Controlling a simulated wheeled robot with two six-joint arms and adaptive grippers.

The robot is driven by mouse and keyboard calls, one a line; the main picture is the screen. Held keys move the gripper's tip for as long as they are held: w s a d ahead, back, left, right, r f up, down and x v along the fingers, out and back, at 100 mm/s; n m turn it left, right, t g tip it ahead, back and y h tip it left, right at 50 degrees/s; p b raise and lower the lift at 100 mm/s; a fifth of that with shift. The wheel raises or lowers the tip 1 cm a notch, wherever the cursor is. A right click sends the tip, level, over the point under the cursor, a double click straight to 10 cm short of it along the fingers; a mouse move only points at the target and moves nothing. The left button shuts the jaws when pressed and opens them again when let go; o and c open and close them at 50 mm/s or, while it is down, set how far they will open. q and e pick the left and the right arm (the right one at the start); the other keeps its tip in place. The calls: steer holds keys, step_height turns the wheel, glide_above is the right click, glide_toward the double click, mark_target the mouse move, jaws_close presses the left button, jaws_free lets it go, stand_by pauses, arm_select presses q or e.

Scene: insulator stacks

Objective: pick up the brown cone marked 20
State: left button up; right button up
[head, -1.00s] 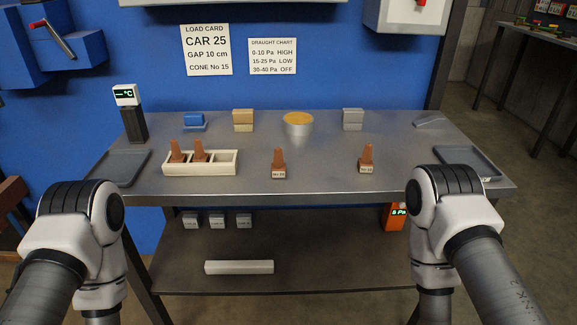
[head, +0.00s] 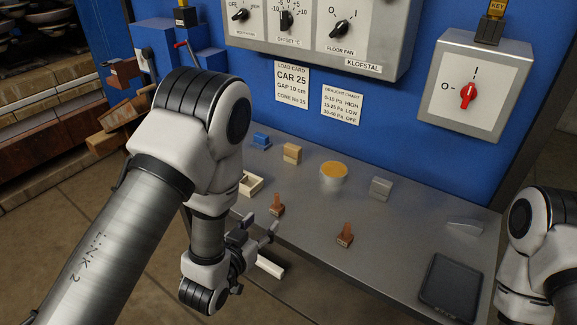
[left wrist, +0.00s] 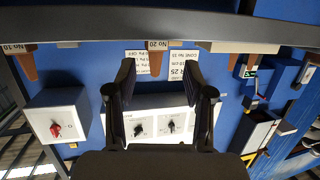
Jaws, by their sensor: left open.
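The brown cone marked 20 (head: 277,203) stands upright on its small tagged base near the table's front edge. In the upside-down left wrist view, the same cone (left wrist: 155,64) with its No 20 tag shows between the fingers. My left gripper (head: 262,230) is open and empty, in front of the cone and apart from it. It also shows in the left wrist view (left wrist: 160,76). A second brown cone (head: 345,233) stands to the right; its tag reads No 10 in the left wrist view (left wrist: 28,67). My right gripper is out of view.
The cone rack (head: 250,184) is mostly hidden behind my left arm. Behind the cones are a blue block (head: 261,141), a tan block (head: 292,153), an orange-topped pot (head: 334,176) and a grey block (head: 381,188). A dark tray (head: 449,285) lies at right.

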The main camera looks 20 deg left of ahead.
mark_target(276, 203)
arm_select(q)
steer(key=shift+t, duration=0.3)
steer(key=w, duration=0.2)
steer(key=w+d, duration=0.1)
steer(key=w, duration=0.2)
steer(key=w+p, duration=0.1)
steer(key=w, duration=0.1)
steer(key=shift+w+d+r, duration=0.2)
steer(key=shift+d+r, duration=0.15)
steer(key=shift+w+f, duration=0.15)
steer(key=shift+w, duration=0.3)
jaws_close()
